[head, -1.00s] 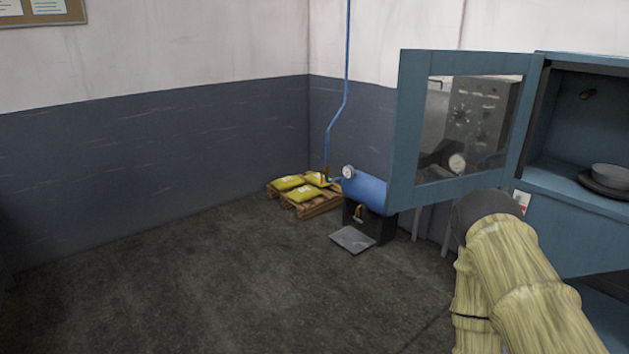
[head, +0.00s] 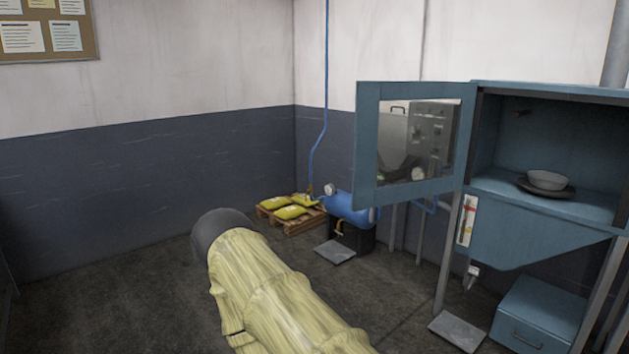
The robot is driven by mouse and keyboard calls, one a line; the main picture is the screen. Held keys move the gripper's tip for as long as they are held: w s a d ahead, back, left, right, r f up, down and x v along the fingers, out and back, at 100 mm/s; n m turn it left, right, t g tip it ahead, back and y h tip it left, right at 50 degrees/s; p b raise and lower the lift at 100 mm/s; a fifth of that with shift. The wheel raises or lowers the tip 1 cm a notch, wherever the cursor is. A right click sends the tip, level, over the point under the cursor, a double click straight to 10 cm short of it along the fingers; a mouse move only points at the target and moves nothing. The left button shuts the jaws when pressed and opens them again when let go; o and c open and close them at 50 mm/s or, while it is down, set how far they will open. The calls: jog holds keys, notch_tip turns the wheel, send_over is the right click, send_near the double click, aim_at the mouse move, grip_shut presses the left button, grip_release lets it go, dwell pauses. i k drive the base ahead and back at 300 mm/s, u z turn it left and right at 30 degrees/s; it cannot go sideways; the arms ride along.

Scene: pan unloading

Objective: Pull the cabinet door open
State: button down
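The blue cabinet (head: 545,93) stands at the right in the head view. Its door (head: 367,150), a blue frame around a see-through pane, is swung wide open to the left of the opening. Inside, a grey bowl (head: 548,180) sits on a dark plate (head: 546,190) on the cabinet floor. My arm, in a yellowish sleeve with a dark end, reaches up from the bottom middle, left of the door and apart from it in the picture. My gripper itself does not show.
A blue tank (head: 350,206) and a pallet with yellow bags (head: 290,212) stand in the back corner. A blue box (head: 540,312) and a grey pedal plate (head: 458,331) are below the cabinet. The floor at left is clear.

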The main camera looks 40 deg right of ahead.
aim_at(368, 93)
jog(key=u, duration=0.2)
jog(key=i, duration=4.4)
jog(key=z, duration=1.25)
jog(key=i, duration=0.85)
jog(key=z, duration=1.65)
jog(key=i, duration=0.65)
jog(key=z, duration=0.4)
